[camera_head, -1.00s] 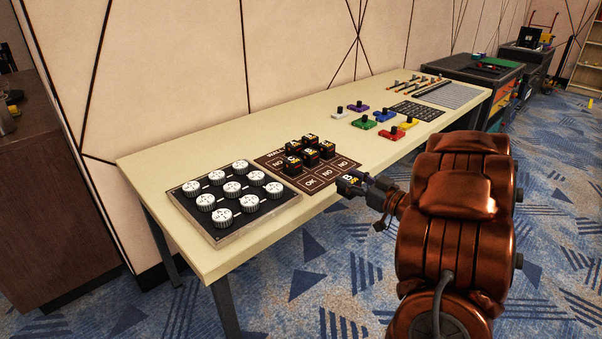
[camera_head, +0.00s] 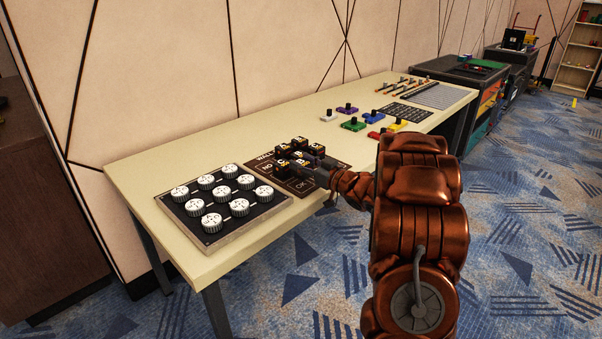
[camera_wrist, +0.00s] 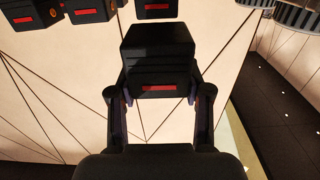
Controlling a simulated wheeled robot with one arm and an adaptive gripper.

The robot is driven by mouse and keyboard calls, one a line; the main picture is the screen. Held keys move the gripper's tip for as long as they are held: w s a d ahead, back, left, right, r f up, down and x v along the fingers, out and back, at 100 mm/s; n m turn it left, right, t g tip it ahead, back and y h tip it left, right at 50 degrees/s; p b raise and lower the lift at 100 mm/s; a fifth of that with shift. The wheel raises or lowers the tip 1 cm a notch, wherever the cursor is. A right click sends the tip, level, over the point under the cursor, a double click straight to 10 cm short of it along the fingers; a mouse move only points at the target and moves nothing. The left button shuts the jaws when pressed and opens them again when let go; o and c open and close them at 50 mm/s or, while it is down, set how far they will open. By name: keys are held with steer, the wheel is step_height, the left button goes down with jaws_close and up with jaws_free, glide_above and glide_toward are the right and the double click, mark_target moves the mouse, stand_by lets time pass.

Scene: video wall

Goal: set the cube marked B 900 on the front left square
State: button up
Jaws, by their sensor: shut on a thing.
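My gripper (camera_head: 322,176) is shut on a dark cube (camera_wrist: 158,60), which is in the middle of the wrist view with a red strip on its near face. In the head view the held cube (camera_head: 307,166) shows a pale B; its number is too small to read. It is at the near side of a group of dark cubes (camera_head: 283,151). I cannot tell whether it touches them or the board.
A black panel with white knobs (camera_head: 222,196) lies left of the board. Coloured blocks with black knobs (camera_head: 354,124) stand farther right on the cream table (camera_head: 200,147). Other dark cubes (camera_wrist: 92,8) line the top of the wrist view, close to the held cube.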

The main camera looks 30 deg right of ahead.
steer(key=shift+w+a, duration=0.1)
steer(key=shift+w, duration=0.45)
steer(key=shift+s+f+b, duration=0.1)
steer(key=shift+f+b, duration=0.2)
steer(key=shift+f, duration=1.45)
steer(key=shift+f, duration=0.15)
steer(key=o, duration=1.2)
steer(key=shift+s, duration=0.2)
steer(key=v, duration=1.1)
steer(key=shift+s+p, duration=0.3)
